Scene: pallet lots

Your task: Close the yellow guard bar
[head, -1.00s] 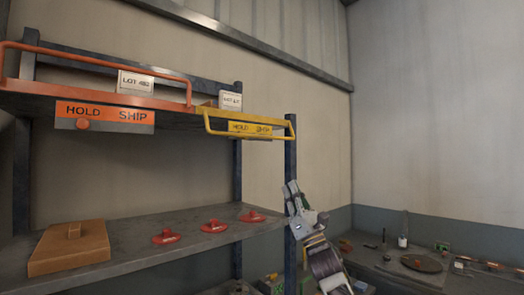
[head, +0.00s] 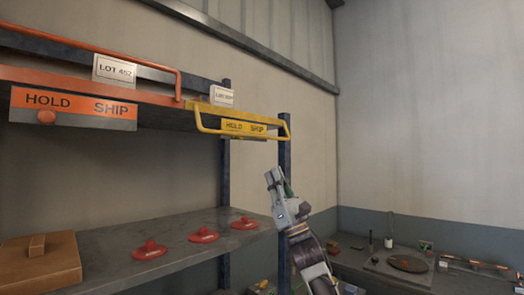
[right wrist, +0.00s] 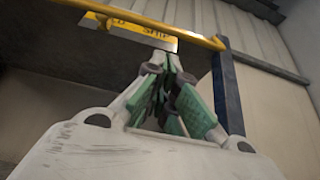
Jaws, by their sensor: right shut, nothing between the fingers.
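The yellow guard bar (head: 212,131) hangs low in front of the yellow edge at the right end of the upper shelf, around the yellow HOLD SHIP plate (head: 243,127). The orange bar beside it stands up above the shelf edge. My right gripper (head: 272,174) is shut and empty, pointing up, below the bar and near the right rack post. In the right wrist view, the yellow bar (right wrist: 150,22) crosses above the shut fingertips (right wrist: 166,58), with the plate just behind them. I cannot tell whether they touch it. My left gripper is not in view.
The orange bar (head: 90,48) and orange HOLD SHIP plate (head: 72,105) are at left. White lot cards (head: 114,70) stand on the upper shelf. The lower shelf (head: 110,244) holds a brown box (head: 38,265) and red knobbed discs (head: 203,236). A dark post (head: 284,175) stands behind my gripper.

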